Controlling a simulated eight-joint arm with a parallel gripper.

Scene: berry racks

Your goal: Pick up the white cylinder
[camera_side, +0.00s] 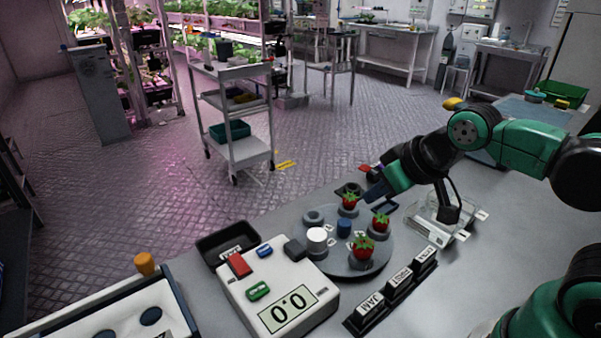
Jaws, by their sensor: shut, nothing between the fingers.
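The white cylinder (317,236) stands upright on the left part of a round grey tray (372,264), on a small ring-like base. My gripper (370,196) is at the right of the tray's far side, up and to the right of the cylinder and apart from it. Its fingertips are small and dark here; they look closed, with nothing seen between them.
Several strawberries (363,246) and a blue cylinder (344,227) share the round tray. A white scale (290,312) with coloured blocks stands left of it, beside a black bin (222,246). Black label blocks (398,281) stand in front. A clear container (437,232) is at the right.

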